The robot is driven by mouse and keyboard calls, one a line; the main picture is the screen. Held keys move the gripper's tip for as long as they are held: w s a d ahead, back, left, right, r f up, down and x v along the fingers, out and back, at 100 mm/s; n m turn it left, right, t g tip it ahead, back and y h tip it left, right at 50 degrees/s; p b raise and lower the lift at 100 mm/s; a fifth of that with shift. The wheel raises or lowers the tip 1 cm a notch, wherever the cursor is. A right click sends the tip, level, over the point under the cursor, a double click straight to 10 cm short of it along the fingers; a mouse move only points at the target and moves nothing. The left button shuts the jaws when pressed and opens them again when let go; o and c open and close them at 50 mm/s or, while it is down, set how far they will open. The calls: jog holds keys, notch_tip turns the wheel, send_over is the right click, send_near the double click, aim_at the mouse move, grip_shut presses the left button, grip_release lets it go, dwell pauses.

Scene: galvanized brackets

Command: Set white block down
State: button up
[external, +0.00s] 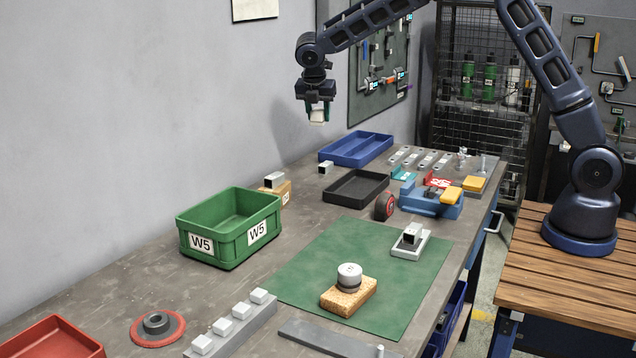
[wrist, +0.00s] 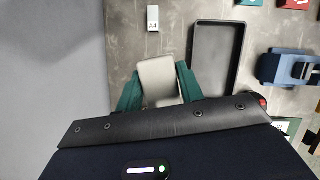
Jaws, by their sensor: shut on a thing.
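My gripper (external: 317,110) is shut on the white block (external: 317,117) and holds it high above the back part of the workbench, near the wall. In the wrist view the white block (wrist: 159,81) sits between the two green fingertips of my gripper (wrist: 160,88). The bare grey bench top (external: 150,283) lies well below the block. The block touches nothing but the fingers.
A black tray (external: 331,193) and a blue tray (external: 378,136) stand at the back of the bench. A green bin marked W5 (external: 228,252) stands nearer. A green mat (external: 300,285) carries several items.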

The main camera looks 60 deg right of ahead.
jog(key=w+a+n+t, duration=0.15)
jog(key=a+n, duration=0.25)
jog(key=a, duration=1.2)
jog(key=n+t+y, duration=0.2)
jog(key=n+y, duration=0.2)
jog(key=n, duration=0.7)
send_over(217, 296)
jog(key=s, duration=0.1)
jog(key=f, duration=1.9)
jog(key=shift+s+f, duration=0.2)
jog(key=shift+f, duration=0.15)
jog(key=shift+f, duration=0.15)
jog(key=o, duration=1)
jog(key=v, duration=1.2)
jog(key=shift+d, duration=0.15)
